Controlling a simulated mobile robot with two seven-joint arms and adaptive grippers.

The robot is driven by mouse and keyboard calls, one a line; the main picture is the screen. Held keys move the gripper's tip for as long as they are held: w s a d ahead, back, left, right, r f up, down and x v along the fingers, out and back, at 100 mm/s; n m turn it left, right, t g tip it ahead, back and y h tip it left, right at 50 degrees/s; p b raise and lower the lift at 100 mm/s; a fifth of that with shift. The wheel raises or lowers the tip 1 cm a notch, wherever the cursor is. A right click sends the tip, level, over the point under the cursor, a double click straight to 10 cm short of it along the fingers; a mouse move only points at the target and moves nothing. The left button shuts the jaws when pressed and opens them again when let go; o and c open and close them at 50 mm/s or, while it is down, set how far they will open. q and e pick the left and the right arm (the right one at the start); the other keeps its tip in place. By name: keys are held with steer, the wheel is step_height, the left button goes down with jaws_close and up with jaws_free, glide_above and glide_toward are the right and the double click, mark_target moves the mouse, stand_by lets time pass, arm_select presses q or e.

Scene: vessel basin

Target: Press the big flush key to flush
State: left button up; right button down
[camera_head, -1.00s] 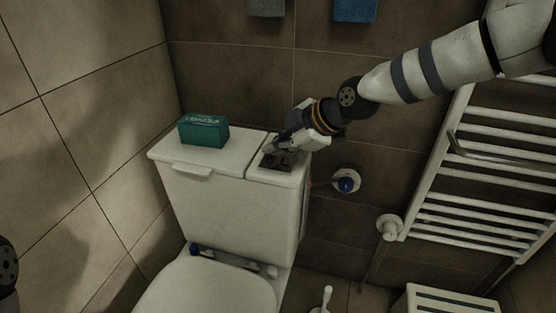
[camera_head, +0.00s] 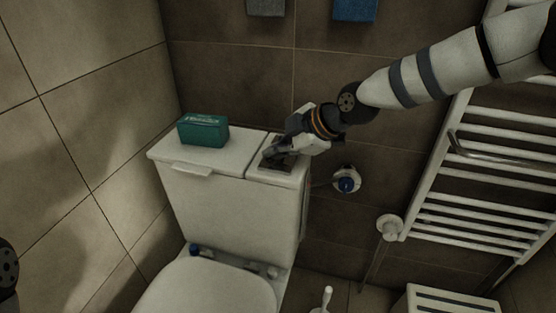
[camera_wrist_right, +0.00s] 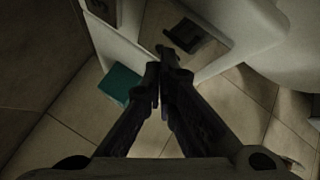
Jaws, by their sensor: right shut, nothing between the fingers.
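The dark flush panel (camera_head: 283,163) is set in the right part of the white cistern's top (camera_head: 235,166). It also shows in the right wrist view as a dark square (camera_wrist_right: 188,36) just beyond my fingertips. I cannot tell the big key from any smaller one. My right gripper (camera_head: 270,155) is shut and empty, reaching down from the right with its fingertips over the panel and hiding part of it. In the right wrist view its fingers (camera_wrist_right: 163,60) are together, close to the panel's edge; contact is unclear. My left gripper is not in view.
A teal box (camera_head: 204,131) stands on the cistern lid, left of the panel. A white towel rail (camera_head: 470,185) is on the right wall. A blue-capped valve (camera_head: 346,185) sits right of the cistern. The toilet lid (camera_head: 215,287) is below.

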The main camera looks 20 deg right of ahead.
mark_target(277, 162)
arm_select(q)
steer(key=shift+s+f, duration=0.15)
arm_select(e)
steer(key=shift+f, duration=0.6)
steer(key=shift+r, duration=0.1)
stand_by(0.3)
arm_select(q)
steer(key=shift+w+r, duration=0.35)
arm_select(e)
steer(key=shift+r, duration=0.95)
steer(key=shift+r+p, duration=0.85)
steer(key=shift+r, duration=1.8)
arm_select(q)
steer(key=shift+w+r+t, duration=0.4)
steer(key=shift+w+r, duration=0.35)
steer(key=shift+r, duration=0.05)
arm_select(e)
steer(key=shift+f, duration=0.1)
steer(key=shift+f, duration=0.1)
